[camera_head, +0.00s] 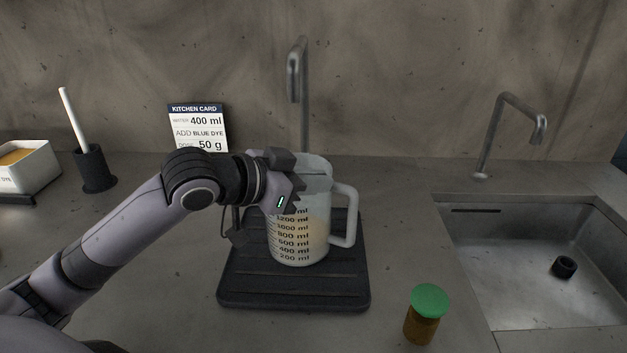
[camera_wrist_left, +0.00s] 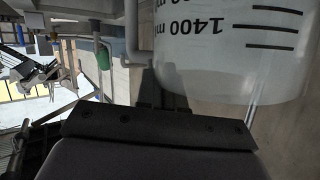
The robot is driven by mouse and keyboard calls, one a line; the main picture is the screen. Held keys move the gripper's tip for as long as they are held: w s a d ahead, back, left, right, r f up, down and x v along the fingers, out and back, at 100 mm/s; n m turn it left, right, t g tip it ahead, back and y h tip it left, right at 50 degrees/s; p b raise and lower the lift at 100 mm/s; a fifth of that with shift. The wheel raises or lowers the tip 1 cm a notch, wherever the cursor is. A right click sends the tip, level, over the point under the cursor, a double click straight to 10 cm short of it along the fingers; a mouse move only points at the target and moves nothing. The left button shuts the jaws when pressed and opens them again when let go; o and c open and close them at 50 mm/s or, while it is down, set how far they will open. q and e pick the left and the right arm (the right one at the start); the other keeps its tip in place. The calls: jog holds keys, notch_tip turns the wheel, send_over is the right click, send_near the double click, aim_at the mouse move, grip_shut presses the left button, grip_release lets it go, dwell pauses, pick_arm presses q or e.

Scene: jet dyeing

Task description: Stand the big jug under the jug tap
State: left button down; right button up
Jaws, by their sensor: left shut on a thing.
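The big jug (camera_head: 305,235) is a translucent, upright measuring jug with black ml marks and a handle on its right. It is over the dark ribbed tray (camera_head: 250,292); I cannot tell whether its base touches. The jug tap (camera_head: 298,72) is a tall grey spout rising behind the jug. My left gripper (camera_head: 303,170) is shut on the jug's upper wall at the rim, hiding part of the top. In the left wrist view the jug wall (camera_wrist_left: 225,60) appears upside down and close. My right gripper is out of view.
A green-capped brown jar (camera_head: 427,312) stands front right. A sink (camera_head: 530,262) with its own tap (camera_head: 513,112) lies at right. A kitchen card (camera_head: 198,128) leans on the wall. A black holder (camera_head: 94,168) with a white rod and a dye box (camera_head: 30,165) are left.

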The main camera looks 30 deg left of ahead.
pick_arm(q)
jog(key=c, duration=1.3)
grip_release()
jog(key=shift+o, duration=0.2)
jog(key=b+v, duration=0.5)
jog(key=v, duration=0.7)
jog(key=shift+r, duration=0.15)
